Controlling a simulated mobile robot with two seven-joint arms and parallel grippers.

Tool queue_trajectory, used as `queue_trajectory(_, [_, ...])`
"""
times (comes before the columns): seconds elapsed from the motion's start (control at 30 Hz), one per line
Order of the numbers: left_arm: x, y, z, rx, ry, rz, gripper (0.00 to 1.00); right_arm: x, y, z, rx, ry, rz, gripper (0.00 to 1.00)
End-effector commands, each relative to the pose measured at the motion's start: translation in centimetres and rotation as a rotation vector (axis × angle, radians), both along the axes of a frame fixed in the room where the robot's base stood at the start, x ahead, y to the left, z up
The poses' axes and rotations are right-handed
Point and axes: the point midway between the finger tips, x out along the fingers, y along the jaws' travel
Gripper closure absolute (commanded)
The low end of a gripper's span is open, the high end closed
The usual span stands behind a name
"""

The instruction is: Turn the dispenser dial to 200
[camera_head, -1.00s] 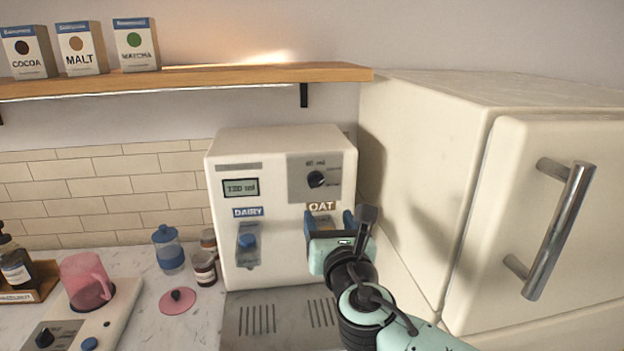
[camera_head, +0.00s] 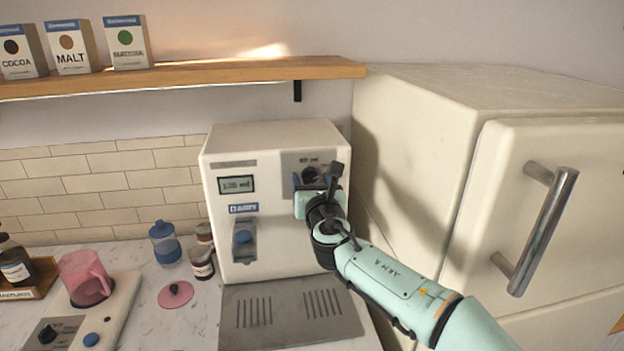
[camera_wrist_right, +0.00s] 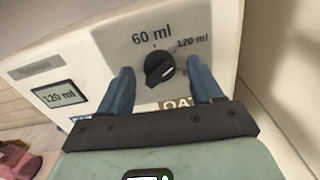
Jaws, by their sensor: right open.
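The white dispenser (camera_head: 275,240) stands on the counter, with a black round dial (camera_head: 310,173) at its upper right. In the right wrist view the dial (camera_wrist_right: 157,68) has a white mark on its right side. Labels "60 ml" and "120 ml" show around it; a third label is mostly hidden by a finger. The display (camera_wrist_right: 60,97) reads 120 ml. My right gripper (camera_head: 312,184) is open in front of the dial. In the right wrist view its blue fingers (camera_wrist_right: 160,78) stand left and right of the dial, with gaps. My left gripper is out of view.
The blue dairy lever (camera_head: 243,237) is left of my right gripper. The OAT label (camera_wrist_right: 178,105) is partly hidden below the dial. A fridge (camera_head: 440,150) stands close on the right. A shelf (camera_head: 200,77) with boxes hangs above. A pink pitcher (camera_head: 84,275) and jars stand left.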

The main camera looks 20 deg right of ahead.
Motion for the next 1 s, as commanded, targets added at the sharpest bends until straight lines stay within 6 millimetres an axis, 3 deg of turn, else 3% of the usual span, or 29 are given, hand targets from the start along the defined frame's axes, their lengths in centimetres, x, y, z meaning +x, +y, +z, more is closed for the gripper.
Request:
queue_trajectory(0.27, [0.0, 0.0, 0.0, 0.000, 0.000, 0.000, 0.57, 0.1, 0.0, -0.1, 0.000, 0.001, 0.000, 0.35])
queue_trajectory(0.43, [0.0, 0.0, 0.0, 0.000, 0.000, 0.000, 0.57, 0.1, 0.0, 0.0, 0.000, 0.000, 0.000, 0.90])
queue_trajectory(0.77, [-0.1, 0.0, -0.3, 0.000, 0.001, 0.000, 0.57, 0.1, 0.0, -0.1, 0.030, -0.008, 0.000, 0.91])
queue_trajectory(1.0, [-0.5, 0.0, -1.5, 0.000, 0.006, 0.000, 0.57, 0.1, 0.0, -0.2, 0.151, -0.040, 0.000, 0.91])
